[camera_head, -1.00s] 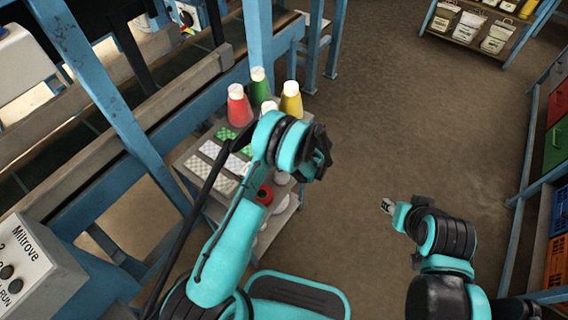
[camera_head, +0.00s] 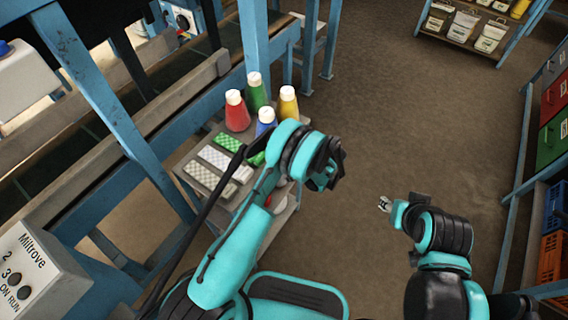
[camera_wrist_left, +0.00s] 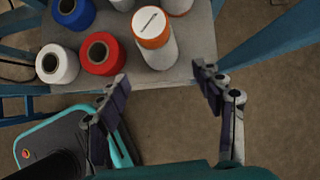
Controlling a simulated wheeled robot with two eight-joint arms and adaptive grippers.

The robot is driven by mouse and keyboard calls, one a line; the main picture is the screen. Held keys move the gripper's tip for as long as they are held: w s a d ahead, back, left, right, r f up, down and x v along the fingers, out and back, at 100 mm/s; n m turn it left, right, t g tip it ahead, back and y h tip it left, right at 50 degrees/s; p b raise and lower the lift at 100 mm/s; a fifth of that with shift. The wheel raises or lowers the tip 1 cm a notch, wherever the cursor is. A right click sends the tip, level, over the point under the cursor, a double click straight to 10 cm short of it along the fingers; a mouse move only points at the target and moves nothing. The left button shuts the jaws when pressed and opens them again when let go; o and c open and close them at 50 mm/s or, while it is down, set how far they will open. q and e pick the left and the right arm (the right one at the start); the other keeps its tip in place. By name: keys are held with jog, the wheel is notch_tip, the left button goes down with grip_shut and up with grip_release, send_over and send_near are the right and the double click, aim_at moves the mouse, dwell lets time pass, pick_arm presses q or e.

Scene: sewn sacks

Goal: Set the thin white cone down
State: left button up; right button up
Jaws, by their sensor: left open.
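A white cone with an orange top band (camera_wrist_left: 156,42) stands on the grey shelf top (camera_wrist_left: 190,76) in the left wrist view, near the shelf's edge. I cannot tell for sure whether it is the thin one. My left gripper (camera_wrist_left: 160,84) is open, its two fingers spread apart with nothing between them, just off the shelf edge and apart from the cone. In the head view my left gripper (camera_head: 324,176) hangs at the right side of the small shelf, its fingers mostly hidden. My right gripper (camera_head: 384,204) is small in view over bare floor.
A red spool (camera_wrist_left: 101,54), a white spool (camera_wrist_left: 57,64) and a blue spool (camera_wrist_left: 74,12) stand beside the cone. Red (camera_head: 236,112), green (camera_head: 257,92) and yellow (camera_head: 288,104) cones stand at the shelf's back.

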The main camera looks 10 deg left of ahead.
pick_arm(q)
jog(key=s+d+p, duration=0.1)
jog(key=d, duration=0.5)
jog(key=shift+s, duration=0.35)
jog(key=shift+d, duration=0.15)
